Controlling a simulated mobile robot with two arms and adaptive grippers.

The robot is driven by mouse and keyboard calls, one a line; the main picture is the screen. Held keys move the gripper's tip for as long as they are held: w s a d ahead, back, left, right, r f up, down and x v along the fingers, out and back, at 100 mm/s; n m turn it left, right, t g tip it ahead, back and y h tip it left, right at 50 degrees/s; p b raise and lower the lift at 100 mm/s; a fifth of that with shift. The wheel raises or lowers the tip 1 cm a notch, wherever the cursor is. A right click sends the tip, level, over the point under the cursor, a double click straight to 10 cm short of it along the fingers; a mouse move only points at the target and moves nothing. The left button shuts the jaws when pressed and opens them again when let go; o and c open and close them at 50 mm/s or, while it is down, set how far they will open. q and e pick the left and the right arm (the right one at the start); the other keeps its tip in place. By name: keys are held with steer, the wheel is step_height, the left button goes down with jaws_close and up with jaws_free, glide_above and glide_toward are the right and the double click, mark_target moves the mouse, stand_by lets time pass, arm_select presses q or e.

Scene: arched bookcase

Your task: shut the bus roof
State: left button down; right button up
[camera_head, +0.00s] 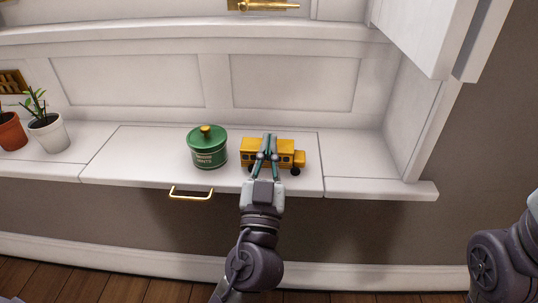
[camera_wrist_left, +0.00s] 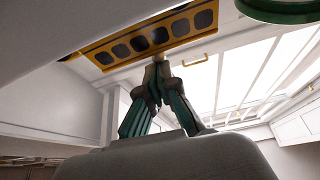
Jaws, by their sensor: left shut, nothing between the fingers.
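The yellow toy bus (camera_head: 250,148) stands on the white shelf, its hood pointing right. In the left wrist view the bus (camera_wrist_left: 120,50) crosses the top with a row of dark windows. My left gripper (camera_head: 269,138) reaches over the middle of the bus from the front. Its fingers are shut and empty. In the wrist view the fingertips (camera_wrist_left: 160,58) are close to the bus's side; I cannot tell whether they touch it. The fingers hide the middle of the roof, and I cannot tell whether the roof is fully down. My right gripper is out of view.
A green lidded jar (camera_head: 207,148) stands just left of the bus; its edge shows in the wrist view (camera_wrist_left: 282,10). Potted plants (camera_head: 47,130) are at far left. A brass handle (camera_head: 190,193) is on the shelf front. The shelf right of the bus (camera_head: 365,165) is clear.

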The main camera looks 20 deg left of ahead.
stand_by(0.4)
arm_select(q)
steer(key=shift+s+f, duration=0.1)
steer(key=shift+s, duration=0.05)
steer(key=v, duration=1.1)
steer(key=shift+s, duration=0.4)
steer(key=shift+d+f, duration=0.1)
steer(key=shift+f, duration=0.1)
